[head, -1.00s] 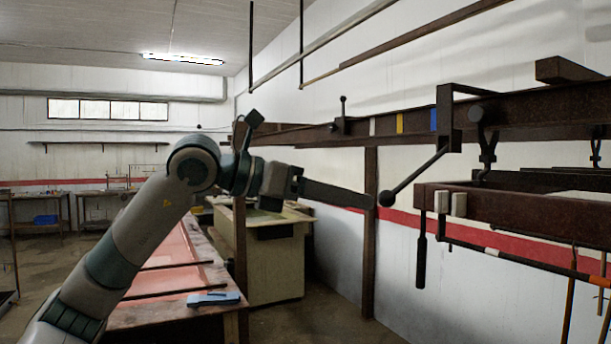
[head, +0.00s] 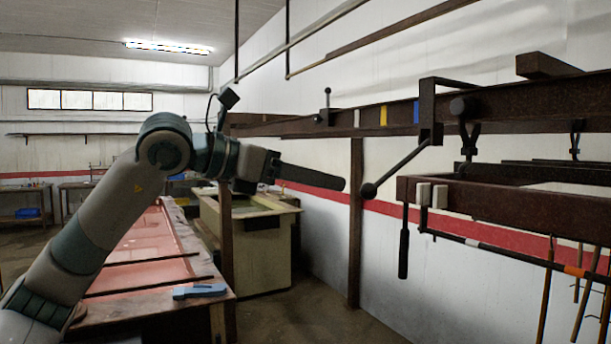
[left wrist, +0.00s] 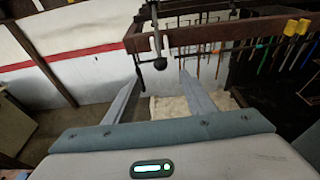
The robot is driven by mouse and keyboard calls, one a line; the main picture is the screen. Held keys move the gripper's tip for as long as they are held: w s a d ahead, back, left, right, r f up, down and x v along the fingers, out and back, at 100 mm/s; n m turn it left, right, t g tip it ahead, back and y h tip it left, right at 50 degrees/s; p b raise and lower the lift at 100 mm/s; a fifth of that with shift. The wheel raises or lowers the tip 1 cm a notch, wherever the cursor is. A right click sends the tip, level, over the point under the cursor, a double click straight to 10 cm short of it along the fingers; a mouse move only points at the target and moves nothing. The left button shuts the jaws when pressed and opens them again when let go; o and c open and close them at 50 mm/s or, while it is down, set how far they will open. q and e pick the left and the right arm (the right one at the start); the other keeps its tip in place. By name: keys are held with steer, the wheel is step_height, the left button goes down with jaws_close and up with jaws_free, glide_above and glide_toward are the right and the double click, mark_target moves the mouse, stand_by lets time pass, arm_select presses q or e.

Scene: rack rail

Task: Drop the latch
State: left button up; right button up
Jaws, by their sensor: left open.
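A dark lever arm with a black ball knob (head: 369,190) slants down to the left from a bracket (head: 430,110) on the brown overhead rail (head: 470,108). A small upright lever with a knob (head: 327,105) stands farther along the rail. I cannot tell for certain which one is the latch. My left gripper (head: 340,183) points right, just left of the ball knob, with a small gap between them in the picture. In the left wrist view my left fingers (left wrist: 161,76) are spread and hold nothing. A ball knob (left wrist: 160,63) shows between and beyond their tips. My right gripper is out of view.
A hanging brown frame (head: 500,196) with pale blocks and a dark hanging handle (head: 403,254) is at right. A post (head: 355,225) stands behind the gripper. A bench with red panels (head: 150,240) and a pale tank (head: 260,245) are at lower left.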

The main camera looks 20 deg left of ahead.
mark_target(361, 191)
arm_select(q)
steer(key=p+x, duration=0.1)
steer(key=x, duration=0.4)
steer(key=shift+w+d, duration=0.2)
steer(key=b+x, duration=0.1)
steer(key=x, duration=0.3)
steer(key=shift+w+d+f, duration=0.1)
steer(key=shift+f, duration=0.2)
steer(key=shift+x, duration=0.95)
steer(key=shift+r, duration=0.15)
steer(key=shift+c, duration=0.6)
steer(key=c, duration=0.8)
